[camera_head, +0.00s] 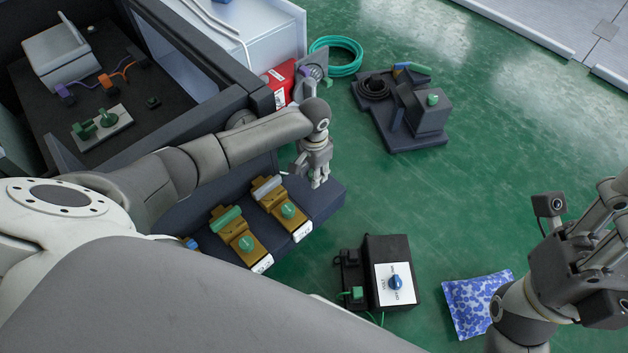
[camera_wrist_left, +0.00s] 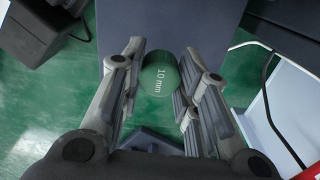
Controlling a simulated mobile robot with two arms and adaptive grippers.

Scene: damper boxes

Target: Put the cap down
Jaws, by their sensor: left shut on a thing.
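A green round cap (camera_wrist_left: 160,78) marked "10 mm" sits between the two fingers of my left gripper (camera_wrist_left: 156,90) in the left wrist view. The left gripper is shut on it. In the head view the left gripper (camera_head: 318,178) points down near the right end of a dark grey block (camera_head: 328,203), and its fingers hide the cap. The wrist view shows a grey surface (camera_wrist_left: 200,25) beyond the cap; I cannot tell whether the cap touches it. My right gripper (camera_head: 590,245) is at the right edge, partly cut off, and its fingers' opening is unclear.
Two yellow-brown fixtures with green parts (camera_head: 288,208) (camera_head: 245,242) stand left of the left gripper. A black switch box (camera_head: 388,270) and a blue-patterned bag (camera_head: 476,302) lie in front. A dark grey device (camera_head: 415,110) stands behind on the green floor. Clear floor lies at centre right.

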